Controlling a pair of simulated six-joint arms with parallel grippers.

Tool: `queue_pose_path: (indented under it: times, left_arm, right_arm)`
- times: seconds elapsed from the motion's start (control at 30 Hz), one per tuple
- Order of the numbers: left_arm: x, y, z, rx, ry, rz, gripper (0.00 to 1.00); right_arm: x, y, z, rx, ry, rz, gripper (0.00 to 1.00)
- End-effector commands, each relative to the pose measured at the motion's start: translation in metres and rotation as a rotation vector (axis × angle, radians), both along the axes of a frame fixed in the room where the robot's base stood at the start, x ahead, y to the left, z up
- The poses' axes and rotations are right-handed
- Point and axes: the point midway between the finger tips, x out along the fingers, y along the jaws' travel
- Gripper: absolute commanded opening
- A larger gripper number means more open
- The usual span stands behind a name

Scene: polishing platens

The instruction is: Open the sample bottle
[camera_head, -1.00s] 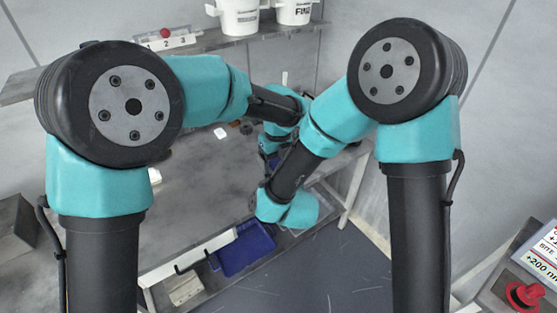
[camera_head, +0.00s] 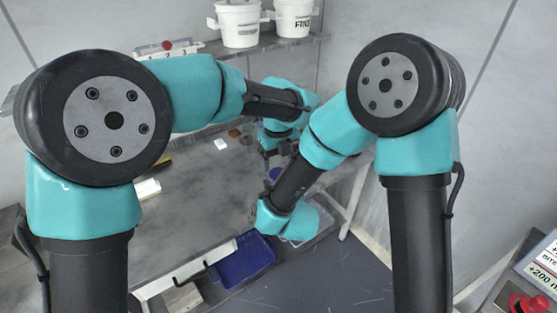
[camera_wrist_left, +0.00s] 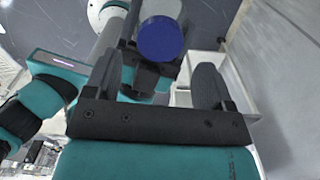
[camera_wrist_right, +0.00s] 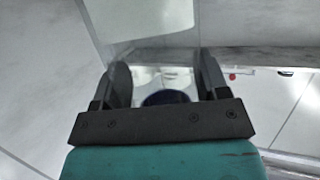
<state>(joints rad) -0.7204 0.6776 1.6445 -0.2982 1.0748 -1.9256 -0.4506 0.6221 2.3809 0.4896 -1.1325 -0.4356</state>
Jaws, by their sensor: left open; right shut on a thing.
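The sample bottle's round blue cap (camera_wrist_left: 160,38) faces the left wrist camera, ahead of and between my left gripper's fingers (camera_wrist_left: 158,72). That gripper is open, and no contact with the cap shows. In the head view the cap is a small blue patch (camera_head: 275,174) just below my left gripper (camera_head: 272,156). My right gripper (camera_wrist_right: 163,70) is shut on the bottle; the bottle's dark blue part (camera_wrist_right: 167,97) shows low between its fingers. The bottle body is mostly hidden by the grippers. My right gripper's fingers are hidden in the head view.
A blue bin (camera_head: 243,262) sits low at the bench's front. The grey bench (camera_head: 195,195) is largely bare, with small items (camera_head: 221,144) near its back. White buckets (camera_head: 238,24) stand on the rear shelf. A red-button control panel (camera_head: 528,290) is at lower right.

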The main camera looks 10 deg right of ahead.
Motion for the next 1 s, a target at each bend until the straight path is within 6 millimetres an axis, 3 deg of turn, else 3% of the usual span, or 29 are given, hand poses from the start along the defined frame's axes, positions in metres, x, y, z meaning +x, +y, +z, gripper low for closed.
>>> queue_pose_path:
  times: [0.47, 0.83, 1.0]
  left_arm:
    - [0.0, 0.0, 0.034, 0.0, -0.001, -0.274, 0.77]
    - [0.0, 0.0, 0.033, 0.0, 0.0, -0.279, 0.77]
    - [0.0, 0.0, 0.023, 0.001, 0.001, -0.278, 0.77]
  right_arm:
    - [0.0, 0.0, 0.0, 0.0, -0.001, 0.0, 0.02]
    - [0.0, 0.0, 0.0, 0.0, -0.001, 0.0, 0.02]
    - [0.0, 0.0, 0.0, 0.0, -0.001, 0.0, 0.02]
